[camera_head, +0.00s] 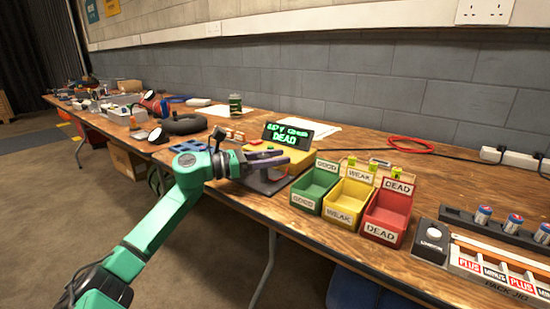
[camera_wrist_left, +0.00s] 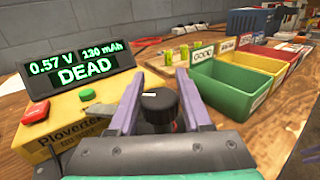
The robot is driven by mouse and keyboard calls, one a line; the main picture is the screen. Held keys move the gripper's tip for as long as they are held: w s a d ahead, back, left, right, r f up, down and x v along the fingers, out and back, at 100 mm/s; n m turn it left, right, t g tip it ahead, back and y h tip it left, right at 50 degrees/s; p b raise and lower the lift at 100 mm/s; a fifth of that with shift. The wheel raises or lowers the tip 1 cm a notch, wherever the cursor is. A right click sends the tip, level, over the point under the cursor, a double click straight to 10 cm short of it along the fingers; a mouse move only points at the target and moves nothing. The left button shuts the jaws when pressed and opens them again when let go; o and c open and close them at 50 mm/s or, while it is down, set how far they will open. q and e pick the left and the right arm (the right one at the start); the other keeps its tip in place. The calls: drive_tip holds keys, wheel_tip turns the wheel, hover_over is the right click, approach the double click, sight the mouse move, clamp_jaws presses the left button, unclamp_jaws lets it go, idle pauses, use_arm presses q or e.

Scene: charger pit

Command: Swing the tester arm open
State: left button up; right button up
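The yellow battery tester (camera_head: 290,155) stands on the bench, and its screen reads DEAD. In the left wrist view the tester's yellow body (camera_wrist_left: 60,122) shows with a red button and a green button. A black knob (camera_wrist_left: 158,104), seemingly on the tester arm, stands between the purple fingers of my left gripper (camera_wrist_left: 157,76). The fingers are open on either side of it, with narrow gaps showing. In the head view my left gripper (camera_head: 268,157) reaches across the tester's front and hides part of it.
Green (camera_head: 313,187), yellow (camera_head: 347,203) and red (camera_head: 386,218) sorting bins stand right of the tester. A tray with batteries (camera_head: 505,240) lies farther right. A black headset-like object (camera_head: 185,124) and a green can (camera_head: 235,104) are behind and left.

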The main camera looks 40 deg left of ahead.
use_arm(q)
drive_tip(key=shift+o, duration=0.9)
drive_tip(key=shift+w, duration=0.1)
drive_tip(key=v, duration=1.4)
drive_tip(key=shift+s+a+f, duration=0.1)
drive_tip(key=shift+s, duration=0.2)
